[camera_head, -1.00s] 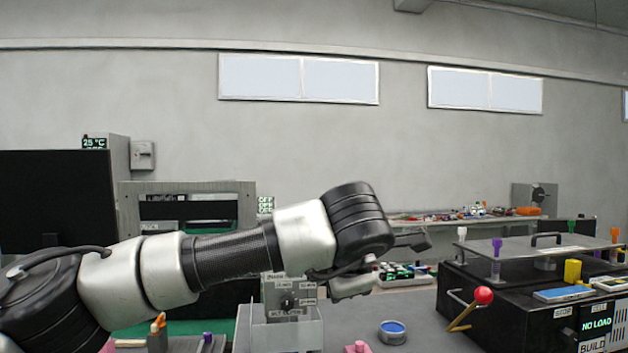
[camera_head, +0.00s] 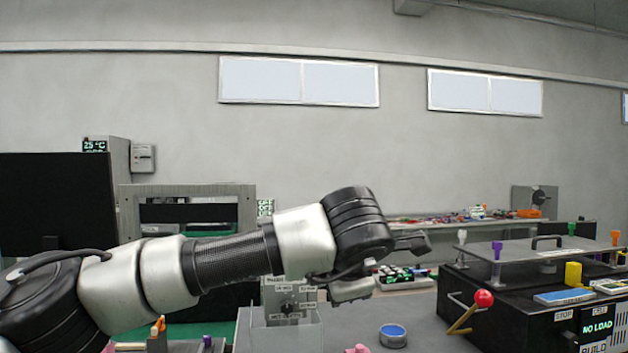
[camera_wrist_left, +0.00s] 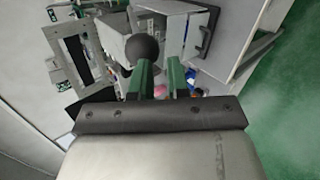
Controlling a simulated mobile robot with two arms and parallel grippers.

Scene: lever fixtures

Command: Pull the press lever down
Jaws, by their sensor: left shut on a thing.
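In the left wrist view, a dark round knob (camera_wrist_left: 143,48) stands at the fingertips of my left gripper (camera_wrist_left: 160,65). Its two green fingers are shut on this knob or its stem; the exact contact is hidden. I take it for the press lever's knob, but its base is not clear. In the head view, my left arm comes in from the left and its wrist hangs over the bench; the fingertips cannot be made out there. A different lever with a red ball (camera_head: 484,298) slants up beside a black machine, apart from my arm. My right gripper is not in view.
The black machine (camera_head: 510,295) with a raised grey plate stands at the right. A blue-topped round tin (camera_head: 393,335) sits on the grey bench. A grey box with a dial (camera_head: 290,300) stands below my forearm. The bench between tin and machine is clear.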

